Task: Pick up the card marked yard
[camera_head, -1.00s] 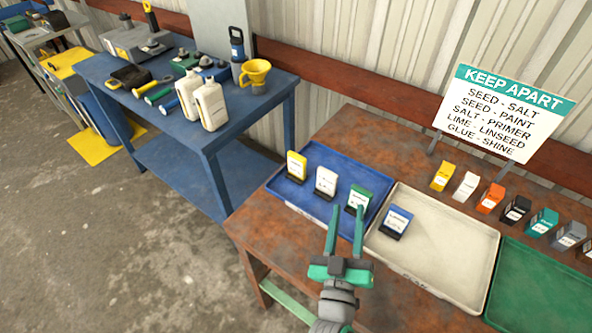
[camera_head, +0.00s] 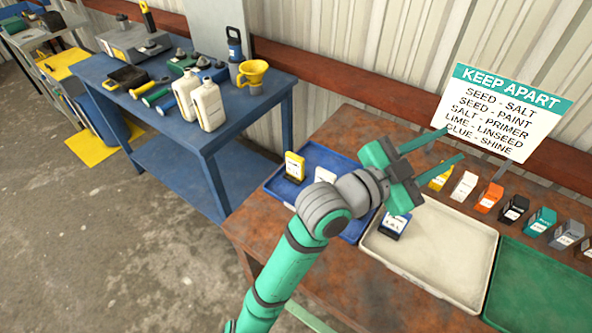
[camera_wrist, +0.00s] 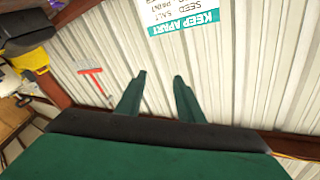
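No label is sharp enough for me to read "yard" on any card. A yellow card (camera_head: 294,166) and a white card (camera_head: 325,175) stand in the blue tray (camera_head: 283,187). The green card there is hidden behind my arm. A blue card (camera_head: 394,226) stands in the cream tray (camera_head: 440,262). My gripper (camera_head: 454,145) is raised above the table, pointing toward the sign at the wall. It is open and empty; the wrist view shows its fingers (camera_wrist: 159,78) apart with only wall between them.
A row of small coloured blocks, including an orange one (camera_head: 489,197), stands along the table's back. The KEEP APART sign (camera_head: 505,112) rises behind them. A green tray (camera_head: 540,290) lies at right. A blue bench (camera_head: 180,125) with bottles and tools stands left.

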